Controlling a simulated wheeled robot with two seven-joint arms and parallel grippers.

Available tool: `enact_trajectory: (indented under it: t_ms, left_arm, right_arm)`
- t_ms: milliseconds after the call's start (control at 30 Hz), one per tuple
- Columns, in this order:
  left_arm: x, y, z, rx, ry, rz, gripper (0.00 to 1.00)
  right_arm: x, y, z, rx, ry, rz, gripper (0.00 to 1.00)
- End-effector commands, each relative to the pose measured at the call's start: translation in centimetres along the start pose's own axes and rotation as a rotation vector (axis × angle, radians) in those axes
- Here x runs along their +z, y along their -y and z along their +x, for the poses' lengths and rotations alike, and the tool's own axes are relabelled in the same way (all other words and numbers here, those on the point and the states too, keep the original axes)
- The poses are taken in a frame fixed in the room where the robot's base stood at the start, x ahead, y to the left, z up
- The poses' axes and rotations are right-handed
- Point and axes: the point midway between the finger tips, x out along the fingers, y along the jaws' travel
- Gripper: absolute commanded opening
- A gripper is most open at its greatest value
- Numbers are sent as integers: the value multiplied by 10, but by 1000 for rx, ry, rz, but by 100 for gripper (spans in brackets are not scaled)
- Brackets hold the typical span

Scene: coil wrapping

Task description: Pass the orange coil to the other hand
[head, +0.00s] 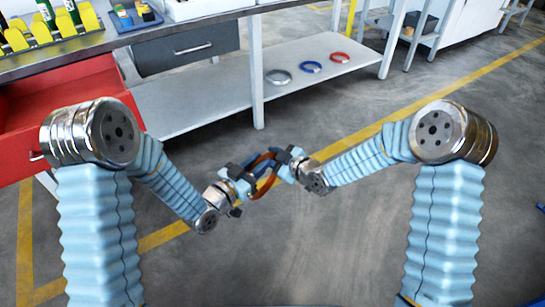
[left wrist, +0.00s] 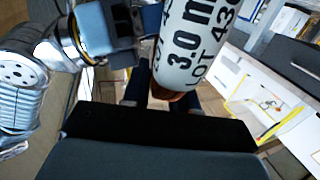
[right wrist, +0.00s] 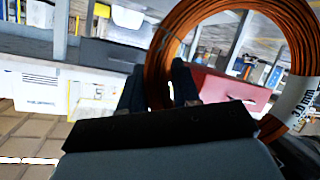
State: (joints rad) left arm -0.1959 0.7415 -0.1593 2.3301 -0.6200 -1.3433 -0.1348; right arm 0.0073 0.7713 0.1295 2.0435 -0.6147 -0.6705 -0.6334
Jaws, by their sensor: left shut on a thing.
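The orange coil (head: 264,160) is held up in the air between my two grippers in the head view. My left gripper (head: 250,178) is shut on it. In the left wrist view the coil's white printed label (left wrist: 195,45) rises beyond the fingers, and a bit of the coil shows between them. My right gripper (head: 291,160) is at the coil's other side. In the right wrist view the orange ring (right wrist: 158,60) passes between its two fingers, with the label at far right. Whether those fingers press on the ring is unclear.
A grey coil (head: 278,77), a blue coil (head: 311,67) and a red coil (head: 341,57) lie on the white lower shelf (head: 200,100) of the bench. A red drawer (head: 70,105) stands open at left. The floor below the grippers is clear.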

Motion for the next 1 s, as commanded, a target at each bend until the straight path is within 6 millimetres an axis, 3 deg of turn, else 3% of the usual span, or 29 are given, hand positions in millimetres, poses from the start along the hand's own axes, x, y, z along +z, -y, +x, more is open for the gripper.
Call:
enact_trajectory:
  t_ms: [33,167,333,367,533,833,1000]
  left_arm:
    - [-2,0,1,-1,-5,1,0]
    - [-2,0,1,-1,-6,2,0]
    - [-2,1,1,-2,-7,2,0]
    - [-2,1,1,-2,-7,2,32]
    - [-2,1,1,-1,-5,1,57]
    - [-1,1,-1,-1,-2,1,57]
    - [0,1,-23,-3,0,-2,57]
  right_arm:
    - [-1,2,0,-3,-1,0,19]
    - [-1,2,0,-5,-1,0,0]
    - [-1,3,0,-7,-2,0,0]
    - [-3,3,0,-6,-4,0,0]
    - [-2,2,0,-4,-4,0,0]
    - [-2,1,0,-2,-3,0,0]
    - [-2,1,0,-2,-3,0,0]
